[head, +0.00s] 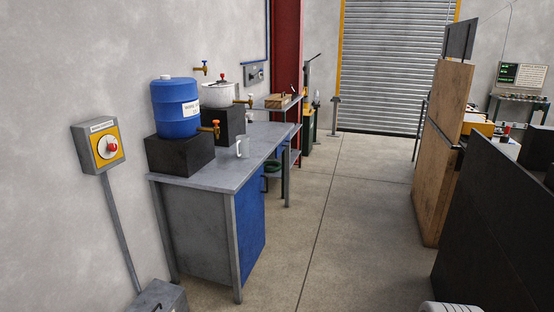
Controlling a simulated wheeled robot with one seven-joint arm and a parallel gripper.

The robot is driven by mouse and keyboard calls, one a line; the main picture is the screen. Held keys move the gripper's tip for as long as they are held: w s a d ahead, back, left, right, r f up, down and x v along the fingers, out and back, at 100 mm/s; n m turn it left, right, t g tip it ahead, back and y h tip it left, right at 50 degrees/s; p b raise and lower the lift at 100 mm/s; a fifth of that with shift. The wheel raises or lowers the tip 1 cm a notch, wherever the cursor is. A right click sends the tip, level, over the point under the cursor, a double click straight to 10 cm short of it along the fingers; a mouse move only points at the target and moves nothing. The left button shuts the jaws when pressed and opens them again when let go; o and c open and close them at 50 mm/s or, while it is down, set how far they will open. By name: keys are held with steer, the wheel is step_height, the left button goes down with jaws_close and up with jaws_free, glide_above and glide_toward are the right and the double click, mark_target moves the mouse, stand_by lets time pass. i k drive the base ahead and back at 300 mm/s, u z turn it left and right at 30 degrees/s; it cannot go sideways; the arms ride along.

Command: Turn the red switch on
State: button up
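A red rotary switch knob (112,147) sits on a yellow plate in a grey switch box (99,145) on the left wall. A small label strip with print too small to read is above the plate. I cannot tell from here which position the knob is in. A grey conduit (122,232) runs from the box down the wall. My gripper is not in view, and nothing is seen touching the switch.
A grey workbench (228,172) with a blue drum (175,112), a white pot (218,96) and a mug (242,147) stands right of the switch. A grey box (160,297) is low below it. Concrete floor (345,200) is clear; dark panels (497,225) bound the right.

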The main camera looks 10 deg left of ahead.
mark_target(112, 147)
steer(key=u, duration=0.25)
steer(key=i, duration=1.5)
steer(key=u, duration=1.2)
steer(key=i, duration=0.9)
steer(key=u, duration=1.05)
